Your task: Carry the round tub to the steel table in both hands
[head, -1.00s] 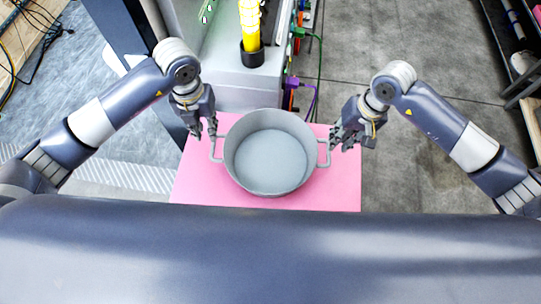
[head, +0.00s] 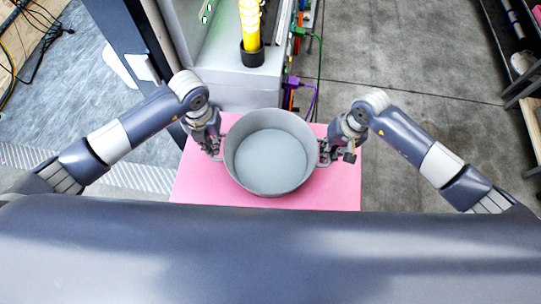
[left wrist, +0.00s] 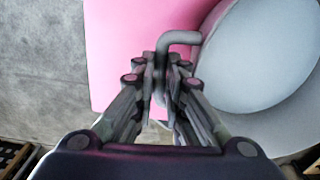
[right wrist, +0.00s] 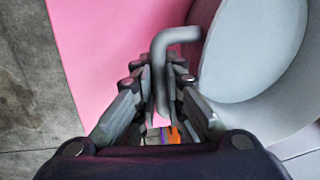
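The round tub (head: 268,152) is grey, wide and open-topped, with a loop handle on each side. It sits upright on a pink surface (head: 330,196), and its inside looks empty. My left gripper (head: 216,152) is at the left handle; in the left wrist view its fingers are drawn close on both sides of the handle (left wrist: 180,38). My right gripper (head: 324,156) is at the right handle; in the right wrist view its fingers close in around the handle (right wrist: 176,36). The finger contact is partly hidden. The steel table cannot be made out for certain.
A grey machine (head: 238,84) with a yellow cylinder (head: 250,20) in a black holder stands just behind the pink surface. Coloured cables (head: 309,90) hang at its right side. Open concrete floor (head: 430,75) lies to the right, with a dark rack (head: 505,50) at the edge.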

